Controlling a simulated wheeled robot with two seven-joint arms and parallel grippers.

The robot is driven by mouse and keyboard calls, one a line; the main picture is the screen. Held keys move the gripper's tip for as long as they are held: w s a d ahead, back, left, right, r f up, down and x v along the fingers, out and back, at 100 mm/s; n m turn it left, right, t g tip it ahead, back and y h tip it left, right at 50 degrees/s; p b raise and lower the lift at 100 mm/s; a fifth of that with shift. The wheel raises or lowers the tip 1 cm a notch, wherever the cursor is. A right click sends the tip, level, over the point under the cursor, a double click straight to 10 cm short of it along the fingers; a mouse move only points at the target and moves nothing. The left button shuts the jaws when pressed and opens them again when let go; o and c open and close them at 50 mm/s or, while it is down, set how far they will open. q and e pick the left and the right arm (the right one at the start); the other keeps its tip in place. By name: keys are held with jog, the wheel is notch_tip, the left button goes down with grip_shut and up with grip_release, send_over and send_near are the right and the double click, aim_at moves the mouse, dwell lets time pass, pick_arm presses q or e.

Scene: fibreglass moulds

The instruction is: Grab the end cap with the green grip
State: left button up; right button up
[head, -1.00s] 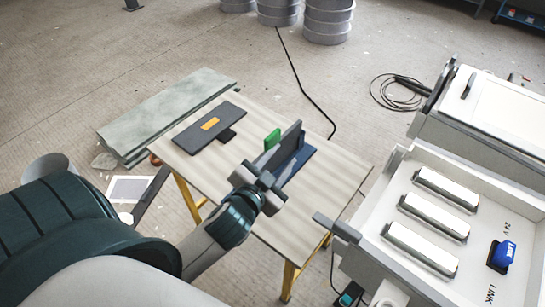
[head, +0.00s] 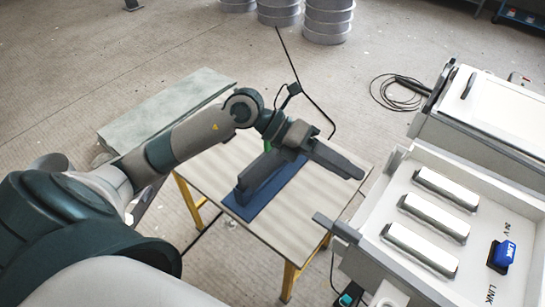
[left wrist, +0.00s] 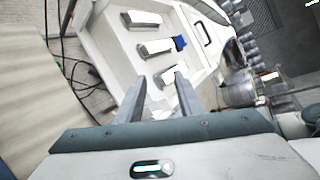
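The end cap (head: 258,179) looks like a dark upright plate standing on a blue base (head: 241,210) on the wooden table. A sliver of its green grip (head: 267,146) shows behind it; my left wrist and gripper hide the rest. My left gripper (head: 340,163) is above the table, over the cap's far right end, with its fingers pointing right. In the left wrist view the two fingers (left wrist: 160,80) are apart with nothing between them. The end cap and green grip do not show there. I cannot tell whether the gripper touches the cap.
The table (head: 300,215) is bare at its front right. A white cabinet (head: 375,250) with several metal bars and a blue LINK part (head: 502,255) stands close at right. A greenish slab (head: 150,115) lies behind left. A black cable runs on the floor.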

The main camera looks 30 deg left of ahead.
aim_at(272, 147)
pick_arm(q)
jog(key=w+a+f+n+y, duration=0.1)
jog(key=a+y, duration=0.5)
jog(key=a, duration=0.6)
jog(key=w+a+f+n+y, duration=0.1)
jog(key=w+a+y, duration=0.3)
jog(key=a, duration=0.8)
jog(key=shift+a+f+y, duration=0.4)
jog(key=shift+f+y, duration=0.45)
jog(key=shift+y, duration=0.35)
jog(key=shift+f, duration=0.1)
